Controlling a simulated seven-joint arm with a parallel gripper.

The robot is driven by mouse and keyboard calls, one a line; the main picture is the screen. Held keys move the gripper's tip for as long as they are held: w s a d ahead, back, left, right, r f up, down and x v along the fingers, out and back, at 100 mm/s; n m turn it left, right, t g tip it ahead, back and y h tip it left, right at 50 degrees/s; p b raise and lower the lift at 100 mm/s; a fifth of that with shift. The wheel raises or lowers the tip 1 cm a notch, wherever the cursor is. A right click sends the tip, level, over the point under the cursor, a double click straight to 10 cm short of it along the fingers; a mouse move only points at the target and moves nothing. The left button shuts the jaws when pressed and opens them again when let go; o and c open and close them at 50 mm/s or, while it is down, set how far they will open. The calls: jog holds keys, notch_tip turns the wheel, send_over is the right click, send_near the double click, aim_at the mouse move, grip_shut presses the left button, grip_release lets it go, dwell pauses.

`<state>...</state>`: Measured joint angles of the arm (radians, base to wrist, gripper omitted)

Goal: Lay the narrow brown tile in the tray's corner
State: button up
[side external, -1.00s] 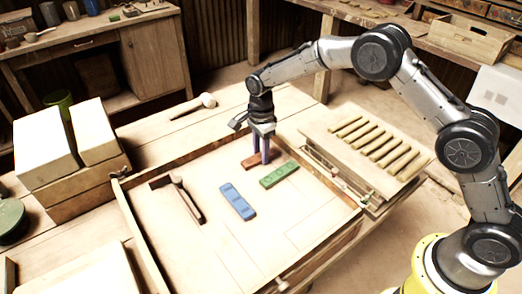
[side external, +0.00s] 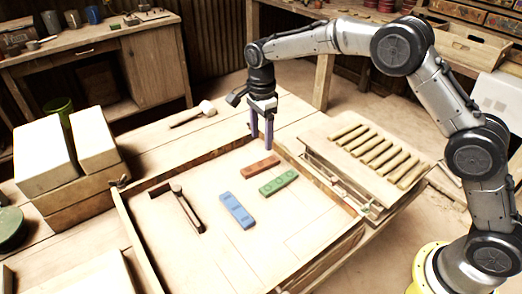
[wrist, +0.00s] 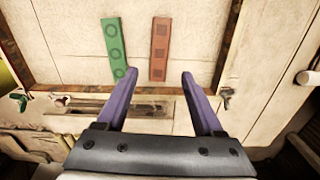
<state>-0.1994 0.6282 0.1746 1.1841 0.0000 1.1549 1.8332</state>
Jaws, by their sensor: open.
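The narrow brown tile (side external: 260,166) lies flat on the tray floor, near the tray's back corner and apart from its walls. The tray (side external: 128,228) has low wooden walls. My gripper (side external: 262,146) is open and empty, raised behind the brown tile with its fingers pointing down. In the wrist view the brown tile (wrist: 160,50) lies beyond my open fingertips (wrist: 159,76), in line with the gap between them. A green tile (side external: 279,183) lies beside it, and a blue tile (side external: 236,210) lies farther forward.
A dark wooden tool (side external: 184,208) lies at the tray's left side. A rack of several yellowish bars (side external: 380,150) stands outside the tray's right wall. Large pale blocks (side external: 45,155) stand to the left. A mallet (side external: 195,115) lies behind the tray. The tray's front floor is clear.

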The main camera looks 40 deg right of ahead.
notch_tip(320, 180, up, 5)
jog(key=shift+f, duration=0.1)
jog(key=s+d+r+n+t, duration=0.1)
jog(key=s+d+r+n, duration=0.25)
jog(key=s+r, duration=0.35)
jog(key=s+d+r+n+t, duration=0.25)
jog(key=s+r+n, duration=0.25)
jog(key=s, duration=0.4)
jog(key=s+d+f+n+t, duration=0.1)
jog(key=s+n, duration=0.4)
jog(key=s, duration=0.5)
jog(key=s+d+f+n+t, duration=0.1)
jog(key=s+d+f+n, duration=0.1)
jog(key=s+n, duration=0.3)
jog(key=s+d, duration=0.1)
jog(key=s, duration=0.3)
jog(key=shift+s+d+f, duration=0.3)
jog(key=shift+s, duration=0.05)
jog(key=shift+o, duration=0.5)
jog(key=shift+s+f, duration=0.3)
jog(key=shift+s, duration=0.05)
